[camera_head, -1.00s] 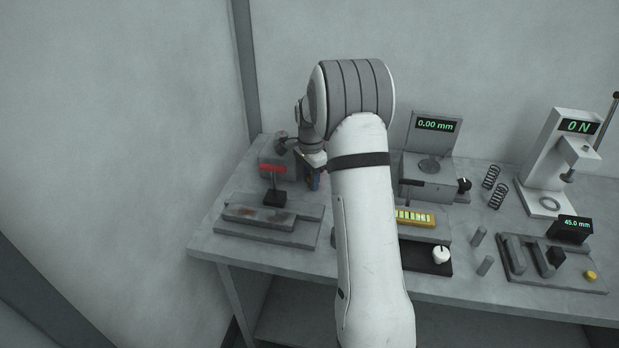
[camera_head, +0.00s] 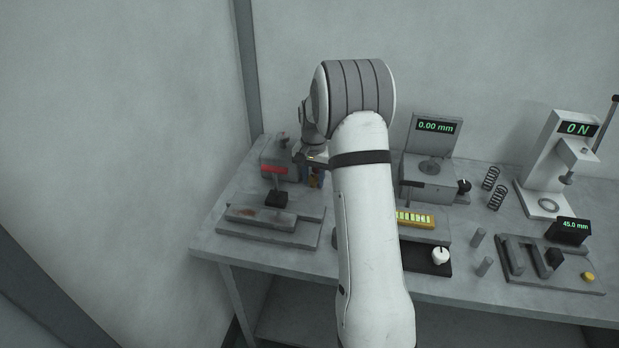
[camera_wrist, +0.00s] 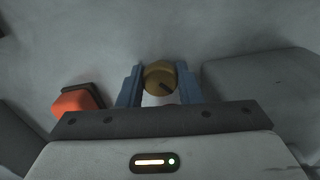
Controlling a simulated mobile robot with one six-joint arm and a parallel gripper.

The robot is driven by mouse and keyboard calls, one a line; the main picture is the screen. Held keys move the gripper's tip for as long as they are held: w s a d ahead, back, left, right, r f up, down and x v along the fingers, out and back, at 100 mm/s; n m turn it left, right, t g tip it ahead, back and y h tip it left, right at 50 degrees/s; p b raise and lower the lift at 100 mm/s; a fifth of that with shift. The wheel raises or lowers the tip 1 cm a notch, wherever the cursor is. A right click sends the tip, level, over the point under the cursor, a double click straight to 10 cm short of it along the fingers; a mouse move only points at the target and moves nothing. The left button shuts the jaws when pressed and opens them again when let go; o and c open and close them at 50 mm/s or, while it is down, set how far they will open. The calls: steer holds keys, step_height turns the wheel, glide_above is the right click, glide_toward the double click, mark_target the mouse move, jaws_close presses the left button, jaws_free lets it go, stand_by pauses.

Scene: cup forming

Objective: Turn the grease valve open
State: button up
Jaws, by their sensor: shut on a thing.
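In the wrist view a round brass knob with a dark pointer mark (camera_wrist: 160,76), which looks like the grease valve, sits between the two blue fingers of my gripper (camera_wrist: 158,88). The fingers are closed on its sides. In the head view my gripper (camera_head: 314,179) points down at the back left of the bench, just left of my forearm. The knob cannot be made out there. I cannot tell from these views how far the valve is turned.
A grey box (camera_head: 270,153) and a red-topped part (camera_head: 273,170) stand close left of my gripper; an orange-red part also shows in the wrist view (camera_wrist: 76,101). A stepped grey block (camera_head: 262,217) lies in front. A gauge reading 0.00 mm (camera_head: 436,126) stands to the right.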

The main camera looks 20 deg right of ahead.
mark_target(313, 177)
steer(key=n, duration=0.5)
steer(key=shift+w+r+n, duration=0.15)
steer(key=shift+w+n, duration=0.05)
steer(key=shift+n, duration=0.1)
steer(key=shift+n+p, duration=0.3)
steer(key=shift+n, duration=1.9)
steer(key=o, duration=1)
steer(key=shift+f, duration=0.2)
steer(key=shift+c, duration=0.2)
step_height(313, 177, up, 8)
steer(key=shift+f, duration=0.1)
steer(key=shift+s, duration=0.1)
